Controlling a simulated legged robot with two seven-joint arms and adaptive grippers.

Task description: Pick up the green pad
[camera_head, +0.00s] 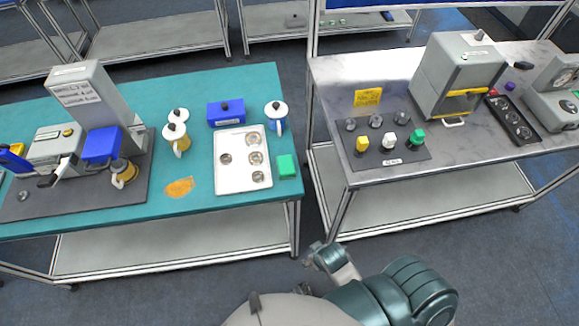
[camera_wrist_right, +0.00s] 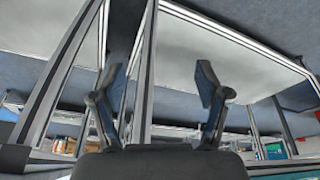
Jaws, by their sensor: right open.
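The green pad (camera_head: 287,166) is a small green block on the teal table (camera_head: 150,212), near its right front corner. It lies just right of the white tray. My right gripper is at the end of the teal arm low in the head view, below the table edge and short of the pad. In the right wrist view the right gripper (camera_wrist_right: 160,105) is open and empty, its two fingers apart, facing table frames. The pad cannot be made out in the wrist view. My left gripper is not in view.
The white tray (camera_head: 220,180) with round cups, a blue box (camera_head: 226,112) and white-lidded jugs (camera_head: 277,115) stand near the pad. A gap separates the teal table from the grey table (camera_head: 400,180), which bears a machine (camera_head: 455,75) and coloured knobs. Both tables have lower shelves.

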